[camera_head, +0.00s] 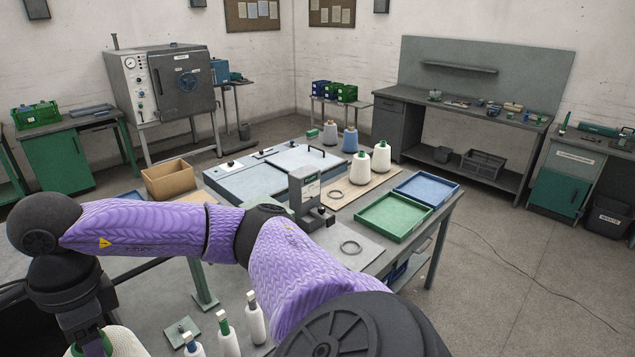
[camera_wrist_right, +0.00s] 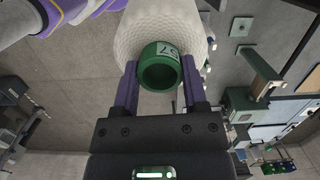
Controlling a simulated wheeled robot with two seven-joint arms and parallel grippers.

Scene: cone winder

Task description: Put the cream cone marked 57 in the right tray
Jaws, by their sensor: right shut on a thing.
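My right gripper (camera_wrist_right: 160,75) is shut on the green collar of the cream cone (camera_wrist_right: 142,28). The collar bears a label that reads 57, upside down in the wrist view. In the head view my right arm reaches across to the lower left, and the cone (camera_head: 125,344) shows only partly at the bottom edge. A green tray (camera_head: 363,221) and a blue tray (camera_head: 449,186) lie side by side at the right end of the table; both look empty. The blue one is farther right. My left gripper is not in view.
Two cream cones (camera_head: 381,158) stand on a board behind the trays; a grey cone (camera_head: 330,134) and a blue cone (camera_head: 350,140) stand farther back. A grey device (camera_head: 306,193) stands left of the green tray. Slim white bottles (camera_head: 255,320) stand in front. A cardboard box (camera_head: 169,182) sits left.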

